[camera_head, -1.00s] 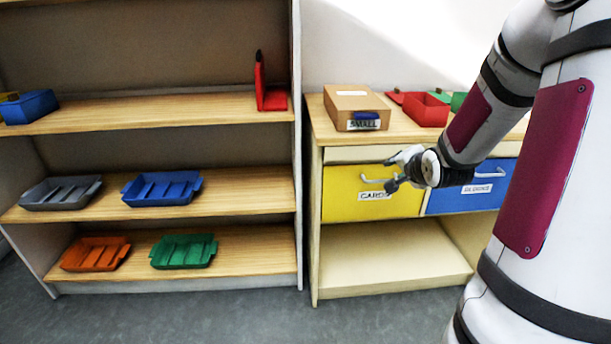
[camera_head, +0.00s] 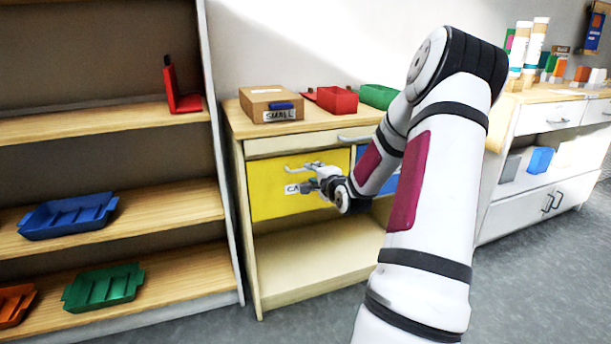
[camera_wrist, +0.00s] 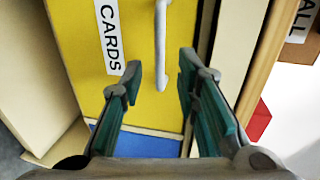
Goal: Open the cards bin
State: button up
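The cards bin (camera_head: 270,190) is a yellow drawer-like front under the cabinet top, labelled CARDS, and it looks flush with the cabinet. Its pale bar handle (camera_head: 305,167) is near the top of the front. My gripper (camera_head: 306,187) is in front of the bin, just below the handle and partly over the label. In the wrist view, the yellow front (camera_wrist: 80,45) and handle (camera_wrist: 161,45) show turned sideways. My gripper (camera_wrist: 160,68) is open there, its fingertips either side of the handle's line. Whether they reach around the handle is unclear.
A blue bin (camera_head: 364,158) sits right of the yellow one, mostly behind my arm. A cardboard box (camera_head: 258,103) labelled SMALL and a red tray (camera_head: 337,100) stand on the cabinet top (camera_head: 300,128). A shelf unit (camera_head: 205,185) stands close on the left.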

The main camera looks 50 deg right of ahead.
aim_at(295, 176)
jog(key=b+x, duration=0.1)
jog(key=x, duration=0.5)
jog(key=shift+w+d+b, duration=0.2)
jog(key=shift+w+b, duration=0.1)
jog(key=shift+b, duration=0.1)
grip_shut()
jog(key=shift+f, duration=0.1)
